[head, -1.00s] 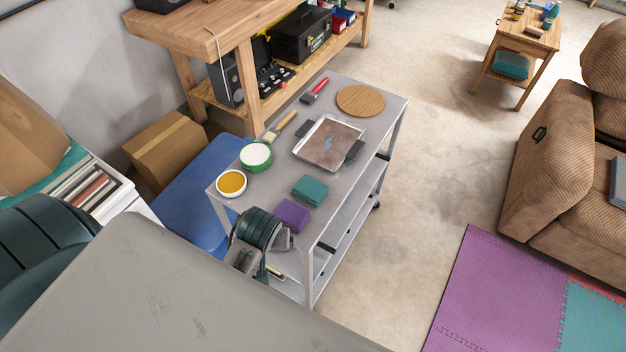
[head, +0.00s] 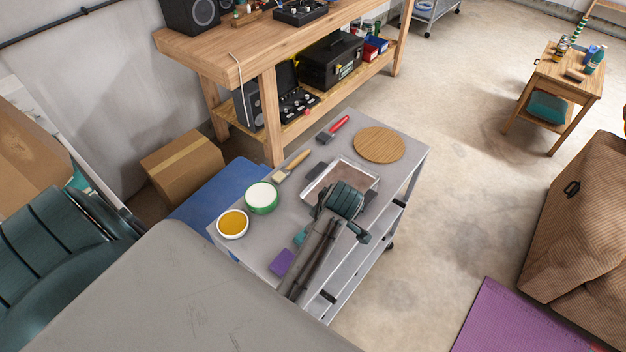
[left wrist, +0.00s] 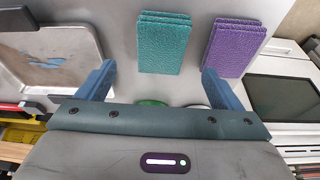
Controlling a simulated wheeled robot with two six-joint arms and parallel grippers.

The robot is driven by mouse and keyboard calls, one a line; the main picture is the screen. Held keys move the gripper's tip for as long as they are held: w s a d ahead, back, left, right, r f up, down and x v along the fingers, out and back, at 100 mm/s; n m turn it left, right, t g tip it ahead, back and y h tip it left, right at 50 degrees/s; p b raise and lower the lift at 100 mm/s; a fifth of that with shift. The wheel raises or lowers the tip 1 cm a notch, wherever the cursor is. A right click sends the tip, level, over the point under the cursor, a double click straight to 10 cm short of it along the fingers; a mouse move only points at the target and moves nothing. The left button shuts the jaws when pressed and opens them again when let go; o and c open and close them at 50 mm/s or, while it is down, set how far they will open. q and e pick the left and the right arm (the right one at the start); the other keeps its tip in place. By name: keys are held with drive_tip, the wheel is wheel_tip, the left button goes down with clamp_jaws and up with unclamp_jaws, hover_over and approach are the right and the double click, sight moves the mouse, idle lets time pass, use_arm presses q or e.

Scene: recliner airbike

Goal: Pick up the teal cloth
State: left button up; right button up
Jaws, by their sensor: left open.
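The teal cloth (left wrist: 165,42) lies folded on the grey cart top. In the head view only a small edge of the teal cloth (head: 299,237) shows beside my arm. My left gripper (left wrist: 158,69) is open and empty above the cart, with its two fingers spread. The cloth shows between and beyond the fingertips, apart from them. In the head view my left arm hides the fingers. My right gripper is not in view.
A purple cloth (left wrist: 234,47) lies close beside the teal one. Open floor lies to the right.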

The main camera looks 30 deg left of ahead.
use_arm(q)
drive_tip(key=shift+a+f, duration=0.2)
drive_tip(key=shift+f, duration=0.15)
drive_tip(key=shift+w+f, duration=0.1)
drive_tip(key=shift+f, duration=0.2)
drive_tip(key=p+x, duration=0.2)
drive_tip(key=x, duration=0.2)
drive_tip(key=shift+f+p, duration=0.25)
drive_tip(key=shift+p, duration=0.1)
drive_tip(key=shift+s+a+f, duration=0.15)
drive_tip(key=shift+s+f, duration=0.05)
drive_tip(key=shift+f, duration=0.05)
drive_tip(key=shift+w+f, duration=0.1)
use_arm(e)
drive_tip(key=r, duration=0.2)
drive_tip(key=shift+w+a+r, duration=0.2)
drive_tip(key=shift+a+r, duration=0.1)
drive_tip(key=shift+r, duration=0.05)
use_arm(q)
drive_tip(key=shift+f, duration=0.2)
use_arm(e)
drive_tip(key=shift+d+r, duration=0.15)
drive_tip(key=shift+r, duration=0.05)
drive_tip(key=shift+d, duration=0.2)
use_arm(q)
drive_tip(key=c, duration=1.1)
